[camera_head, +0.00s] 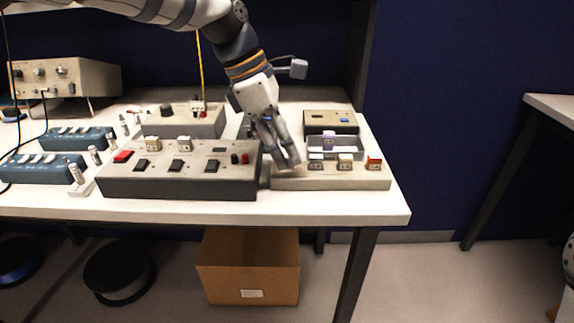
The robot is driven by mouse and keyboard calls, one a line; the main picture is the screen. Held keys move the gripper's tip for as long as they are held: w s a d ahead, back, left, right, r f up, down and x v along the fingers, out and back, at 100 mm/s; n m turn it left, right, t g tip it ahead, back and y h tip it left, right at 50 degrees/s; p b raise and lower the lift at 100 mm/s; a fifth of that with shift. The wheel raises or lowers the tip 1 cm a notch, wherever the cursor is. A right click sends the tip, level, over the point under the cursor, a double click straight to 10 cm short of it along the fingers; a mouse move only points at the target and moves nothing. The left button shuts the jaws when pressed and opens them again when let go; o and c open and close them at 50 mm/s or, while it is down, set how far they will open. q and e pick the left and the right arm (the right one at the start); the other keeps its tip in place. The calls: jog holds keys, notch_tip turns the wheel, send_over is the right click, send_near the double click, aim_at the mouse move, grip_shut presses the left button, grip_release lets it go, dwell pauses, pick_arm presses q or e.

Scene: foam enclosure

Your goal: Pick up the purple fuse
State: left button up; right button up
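The purple fuse (328,140) is a small block with a pale purple top. It stands in or at the back of a grey tray (350,153) on the right part of the table. My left gripper (290,165) reaches down from above, its fingers to the left of the purple fuse and apart from it. The fingertips are low over the left end of the beige fuse panel (330,182). They look close together, but the gap is too small to judge, and I see nothing held. My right gripper is out of view.
A dark-fronted switch box (180,185) is just left of my gripper. A black-and-beige box (331,121) stands behind the tray. The table's right front corner (398,214) is bare.

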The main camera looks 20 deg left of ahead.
pick_arm(q)
jog(key=shift+w+d+f, duration=0.15)
jog(key=shift+d+f, duration=0.05)
jog(key=shift+f, duration=0.4)
grip_shut()
jog(key=shift+r, duration=0.1)
jog(key=shift+r, duration=0.25)
jog(key=r, duration=0.3)
jog(key=shift+s+r, duration=0.15)
jog(key=shift+s, duration=0.05)
jog(key=s+r+p, duration=0.2)
jog(key=s+r, duration=0.7)
jog(key=s, duration=0.4)
jog(key=shift+s, duration=0.4)
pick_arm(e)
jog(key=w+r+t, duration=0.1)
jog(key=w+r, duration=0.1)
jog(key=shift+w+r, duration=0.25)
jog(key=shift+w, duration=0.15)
